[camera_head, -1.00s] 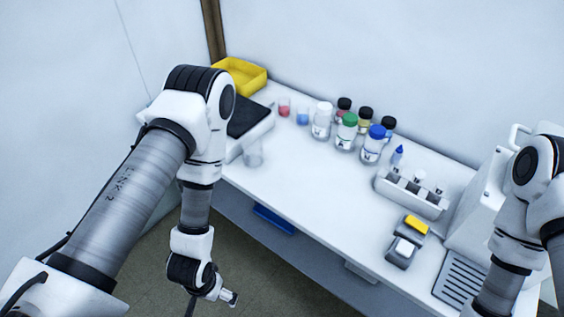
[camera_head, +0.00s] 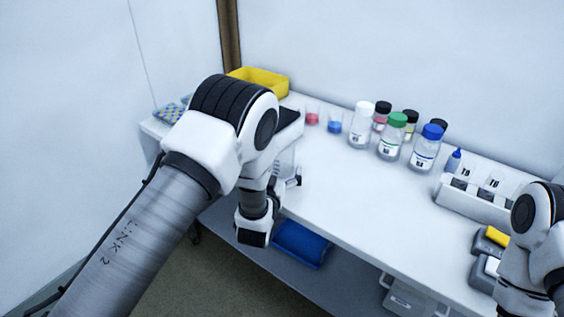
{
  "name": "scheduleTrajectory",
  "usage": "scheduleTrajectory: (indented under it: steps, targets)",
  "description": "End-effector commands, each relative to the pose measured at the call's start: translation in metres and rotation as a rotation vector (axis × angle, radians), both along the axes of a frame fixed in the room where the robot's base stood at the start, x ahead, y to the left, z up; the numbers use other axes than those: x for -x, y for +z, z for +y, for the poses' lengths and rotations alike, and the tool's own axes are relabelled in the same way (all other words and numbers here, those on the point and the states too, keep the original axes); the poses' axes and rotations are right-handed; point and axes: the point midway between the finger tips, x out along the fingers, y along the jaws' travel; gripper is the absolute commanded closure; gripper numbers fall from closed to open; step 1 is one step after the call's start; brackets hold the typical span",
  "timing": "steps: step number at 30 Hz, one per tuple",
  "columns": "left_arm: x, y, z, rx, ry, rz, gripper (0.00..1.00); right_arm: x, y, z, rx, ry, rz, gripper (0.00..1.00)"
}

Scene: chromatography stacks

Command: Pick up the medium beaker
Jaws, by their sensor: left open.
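A clear glass beaker (camera_head: 286,160) stands near the left part of the table's front edge, partly hidden behind my left arm; I take it to be the medium beaker. Two smaller beakers stand farther back, one with red liquid (camera_head: 312,118) and one with blue liquid (camera_head: 335,126). My left gripper (camera_head: 292,181) is open, mostly hidden by my own arm, low at the table edge just in front of the clear beaker. I cannot tell whether it touches the glass. My right arm shows at the right edge; its gripper is out of view.
Several capped bottles (camera_head: 390,143) stand at the back middle. A white rack (camera_head: 472,203) is to their right. A yellow tray (camera_head: 264,82) lies at the back left. A blue bin (camera_head: 302,244) sits below the table. The middle front of the tabletop is clear.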

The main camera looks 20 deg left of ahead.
Motion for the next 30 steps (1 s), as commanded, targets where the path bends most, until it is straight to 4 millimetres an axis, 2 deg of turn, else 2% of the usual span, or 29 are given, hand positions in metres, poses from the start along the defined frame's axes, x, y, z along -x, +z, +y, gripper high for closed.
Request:
scheduleTrajectory:
  steps: [3,10,14,15,16,28,30]
  targets:
    - [-0.017,0.000,0.001,0.002,0.001,-0.001,0.00,0.000,0.000,0.000,0.000,0.000,0.000,0.62]
    - [-0.020,-0.001,0.001,0.000,0.000,0.003,0.00,0.000,0.000,0.000,0.000,0.000,0.001,0.62]
    - [-0.020,-0.001,0.001,0.000,0.000,0.003,0.46,0.000,0.000,0.000,0.000,0.000,0.001,0.62]
    - [-0.020,-0.001,0.001,0.000,0.000,0.003,0.60,0.000,0.000,0.000,0.000,0.000,0.001,0.62]
    - [-0.020,-0.001,0.001,0.000,0.000,0.003,0.65,0.000,0.000,0.000,0.000,0.000,0.001,0.62]
    - [-0.019,0.000,0.001,0.000,0.000,0.003,0.65,0.000,-0.003,0.000,0.000,0.000,0.001,0.62]
    - [-0.014,0.000,0.001,0.000,0.000,0.003,0.65,0.000,-0.002,0.000,0.000,0.000,0.001,0.62]
